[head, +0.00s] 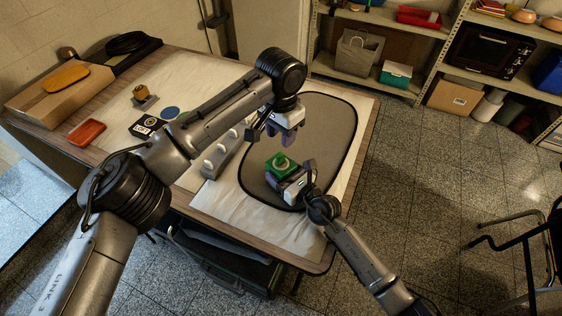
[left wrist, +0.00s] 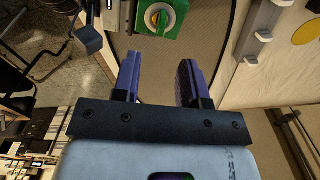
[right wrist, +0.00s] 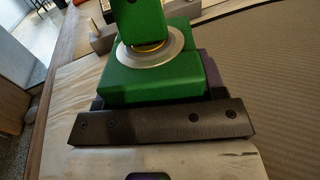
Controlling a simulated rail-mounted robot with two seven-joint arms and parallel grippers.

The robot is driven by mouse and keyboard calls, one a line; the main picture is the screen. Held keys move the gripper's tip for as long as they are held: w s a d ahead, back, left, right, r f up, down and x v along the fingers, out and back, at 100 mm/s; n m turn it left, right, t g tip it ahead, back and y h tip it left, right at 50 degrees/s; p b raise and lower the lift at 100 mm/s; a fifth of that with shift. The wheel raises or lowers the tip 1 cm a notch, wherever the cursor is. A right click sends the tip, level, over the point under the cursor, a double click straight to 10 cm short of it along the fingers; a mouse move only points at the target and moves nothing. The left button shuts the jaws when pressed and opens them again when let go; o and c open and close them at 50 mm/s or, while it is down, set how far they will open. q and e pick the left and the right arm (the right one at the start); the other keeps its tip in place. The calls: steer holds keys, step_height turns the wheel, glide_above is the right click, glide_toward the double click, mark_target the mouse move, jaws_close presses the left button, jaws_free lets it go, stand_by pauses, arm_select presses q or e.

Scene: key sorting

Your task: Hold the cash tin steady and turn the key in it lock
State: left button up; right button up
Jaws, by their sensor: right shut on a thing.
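The green cash tin (head: 273,168) stands on the grey mat (head: 318,118), with a round silver lock plate (right wrist: 150,57) on top. A flat green key head (right wrist: 138,22) stands upright over the plate, with a bit of yellow at its base. The tin also shows in the left wrist view (left wrist: 175,27). My right gripper (head: 285,180) is shut on the tin's sides; its fingertips are mostly hidden. My left gripper (head: 273,132) is open and empty, apart from the tin, on its far side in the head view. Its spread fingers show in the left wrist view (left wrist: 158,78).
A grey rack with white knobs (head: 217,157) stands left of the mat, close to my left arm. The far part of the mat is clear.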

mark_target(280, 155)
arm_select(q)
steer(key=shift+f+m, duration=0.4)
steer(key=shift+f, duration=4.15)
steer(key=shift+c, duration=0.3)
jaws_close()
